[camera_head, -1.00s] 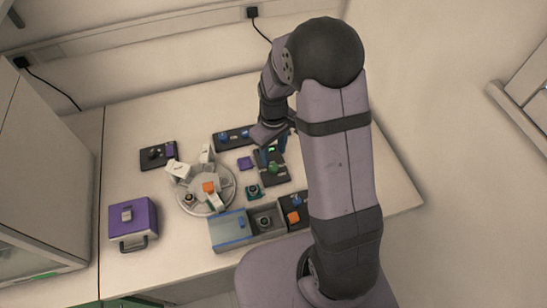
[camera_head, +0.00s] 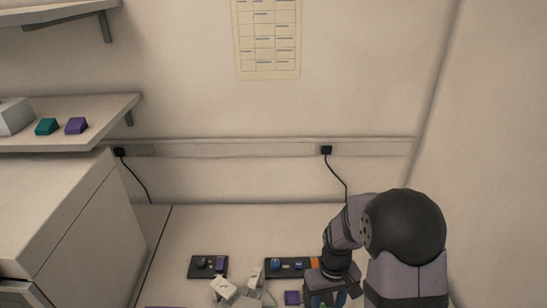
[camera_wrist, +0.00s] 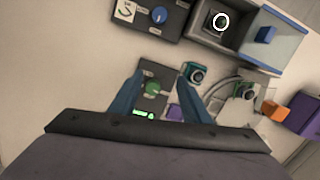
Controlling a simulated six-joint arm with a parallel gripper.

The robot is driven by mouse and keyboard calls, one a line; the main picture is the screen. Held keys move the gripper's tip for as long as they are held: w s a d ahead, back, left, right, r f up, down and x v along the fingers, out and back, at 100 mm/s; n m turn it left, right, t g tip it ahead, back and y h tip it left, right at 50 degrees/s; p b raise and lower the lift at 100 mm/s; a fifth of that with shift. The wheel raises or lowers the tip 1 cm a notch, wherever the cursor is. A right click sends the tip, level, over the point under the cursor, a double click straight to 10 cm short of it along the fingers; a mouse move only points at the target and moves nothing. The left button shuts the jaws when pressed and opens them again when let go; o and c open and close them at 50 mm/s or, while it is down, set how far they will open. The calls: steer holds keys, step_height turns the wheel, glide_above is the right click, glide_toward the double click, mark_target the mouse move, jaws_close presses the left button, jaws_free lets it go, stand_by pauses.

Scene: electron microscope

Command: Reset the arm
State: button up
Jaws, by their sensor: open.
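My gripper (camera_wrist: 161,75) is open and empty in the wrist view, its two blue fingers spread. Between and below them is a dark module with a green knob (camera_wrist: 152,88) and a lit green display (camera_wrist: 144,114); I cannot tell how far the fingers are above it. In the head view my gripper (camera_head: 326,297) is low at the bottom edge, over the table, and its fingers are partly cut off. My arm stands at the lower right.
A teal part (camera_wrist: 194,72) lies just right of the fingers. A bin with a blue block (camera_wrist: 265,35) and a dark module with a blue knob (camera_wrist: 158,16) lie beyond. The head view shows a dark panel (camera_head: 207,266), white table (camera_head: 230,222), shelf (camera_head: 105,108) and wall chart (camera_head: 267,38).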

steer(key=shift+m+g, duration=0.7)
steer(key=s, duration=0.6)
steer(key=shift+s+f, duration=0.1)
steer(key=shift+s, duration=0.3)
steer(key=shift+m+t, duration=0.4)
steer(key=s+r, duration=0.3)
steer(key=s, duration=0.2)
steer(key=s+r, duration=0.2)
steer(key=shift+s+r, duration=0.3)
steer(key=shift+s, duration=0.05)
steer(key=shift+t, duration=0.9)
steer(key=w+r, duration=0.2)
steer(key=r, duration=0.1)
steer(key=shift+w+a+r, duration=0.1)
steer(key=shift+r, duration=0.15)
